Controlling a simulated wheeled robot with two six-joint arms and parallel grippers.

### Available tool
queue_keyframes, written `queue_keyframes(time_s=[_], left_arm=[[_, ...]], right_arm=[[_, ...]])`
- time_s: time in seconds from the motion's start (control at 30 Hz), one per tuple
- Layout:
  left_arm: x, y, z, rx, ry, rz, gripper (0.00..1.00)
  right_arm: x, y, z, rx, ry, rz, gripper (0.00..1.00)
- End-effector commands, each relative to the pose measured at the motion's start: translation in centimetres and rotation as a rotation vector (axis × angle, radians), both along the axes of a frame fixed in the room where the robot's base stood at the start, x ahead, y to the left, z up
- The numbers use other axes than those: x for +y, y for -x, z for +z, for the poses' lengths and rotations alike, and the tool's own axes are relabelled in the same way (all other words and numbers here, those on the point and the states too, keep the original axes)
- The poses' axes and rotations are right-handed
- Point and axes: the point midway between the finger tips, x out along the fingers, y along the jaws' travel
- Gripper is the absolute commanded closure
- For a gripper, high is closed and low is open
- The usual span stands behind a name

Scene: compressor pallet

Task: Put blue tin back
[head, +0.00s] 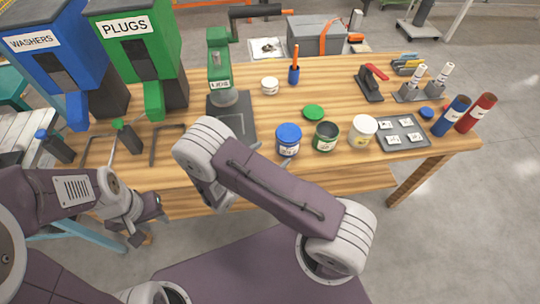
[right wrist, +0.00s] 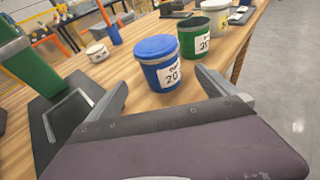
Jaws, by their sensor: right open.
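The blue tin (head: 288,140) stands upright on the wooden bench, near its front edge, with a blue top and a white label. In the right wrist view the blue tin (right wrist: 160,65) is just ahead of my right gripper (right wrist: 160,84), whose open fingers point toward it with nothing between them. The tin appears to be beyond the fingertips; contact cannot be told. In the head view my right arm hides most of that gripper. My left gripper (head: 150,208) is low at the left by the bench's front edge; its jaw opening is unclear.
A green tin (head: 326,137) without its lid and a white tin (head: 362,131) stand right of the blue tin. A green lid (head: 313,111) lies behind. A dark tray (head: 385,147) holds cards. A green press (head: 221,70) and the PLUGS dispenser (head: 150,60) stand left.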

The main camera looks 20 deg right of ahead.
Motion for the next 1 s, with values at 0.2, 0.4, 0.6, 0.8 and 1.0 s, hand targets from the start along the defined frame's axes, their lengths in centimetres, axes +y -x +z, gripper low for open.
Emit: queue_keyframes(time_s=[0.2, 0.4, 0.6, 0.8, 1.0], left_arm=[[0.0, 0.0, 0.0, 0.0, 0.0, 0.0, 0.64], [0.0, 0.0, 0.0, 0.0, 0.0, 0.0, 0.64], [0.0, 0.0, 0.0, 0.0, 0.0, 0.0, 0.64], [0.0, 0.0, 0.0, 0.0, 0.0, 0.0, 0.64], [0.0, 0.0, 0.0, 0.0, 0.0, 0.0, 0.64]], right_arm=[[-1.9, 1.8, 1.1, -0.01, -0.079, -0.152, 0.03], [-4.5, 12.7, 3.5, -0.177, -0.61, -0.949, 0.03], [0.4, 14.3, 6.1, -0.57, -1.192, -1.562, 0.03], [1.3, 12.6, 8.1, -0.793, -1.419, -1.748, 0.03], [1.4, 12.5, 8.2, -0.799, -1.425, -1.754, 0.03]])
